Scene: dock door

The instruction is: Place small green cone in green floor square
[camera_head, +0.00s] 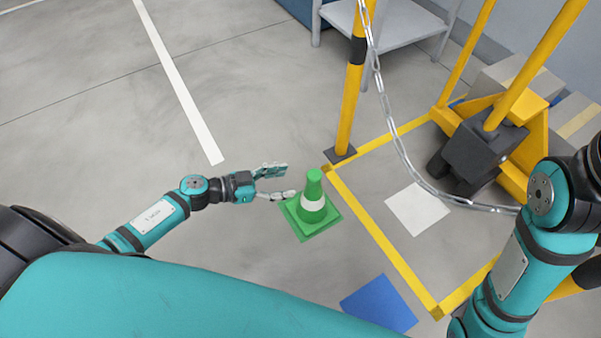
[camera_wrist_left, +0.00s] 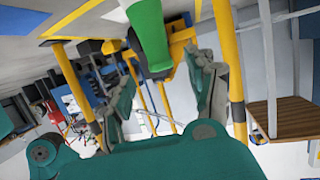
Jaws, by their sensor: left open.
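The small green cone (camera_head: 314,181) with a white band stands upright on the grey floor, left of the yellow floor line. A green square (camera_head: 298,225) spreads around its foot. I cannot tell whether this is only the cone's base or also the green floor square; no separate green square shows. My left gripper (camera_head: 281,182) is open and empty just left of the cone, its fingers pointing towards it. In the left wrist view the green cone (camera_wrist_left: 150,35) shows beyond the gap between the open fingers of the gripper (camera_wrist_left: 160,85). My right gripper is out of view.
A yellow post (camera_head: 350,105) with a hanging chain (camera_head: 399,140) stands just behind the cone. Right of it are a white floor square (camera_head: 417,209) and a yellow-black pallet jack (camera_head: 485,145). A blue floor square (camera_head: 378,303) lies in front. Floor at left is clear.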

